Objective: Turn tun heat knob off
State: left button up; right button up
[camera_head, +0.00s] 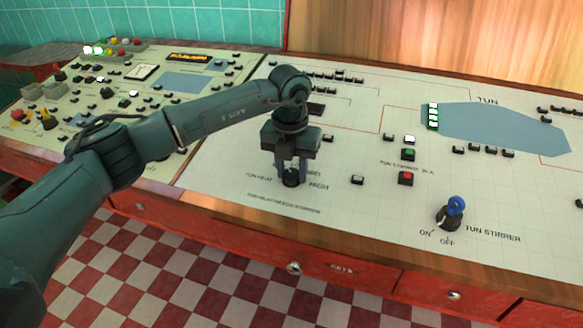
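The tun heat knob (291,179) is a small black knob on the cream control panel (345,225). The label "HIGH" is to its right and a "TUN HEAT" label is to its left; other lettering is partly covered. My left gripper (292,171) points down right over the knob, with its two fingers apart on either side of the knob's top. I cannot tell whether the fingers touch it. The knob's upper part and its pointer direction are hidden by the gripper. My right gripper is not in view.
To the right are a green button (408,154), a red button (406,178) and the tun stirrer switch (450,212) with a blue top. A second panel (110,115) with several buttons and lamps is at the left. Red drawers (350,275) run along the front edge.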

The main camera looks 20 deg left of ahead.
aim_at(290, 175)
pick_arm(q)
jog(key=o, duration=0.4)
jog(key=shift+r, duration=0.1)
notch_tip(290, 175, up, 13)
jog(key=shift+s, duration=0.4)
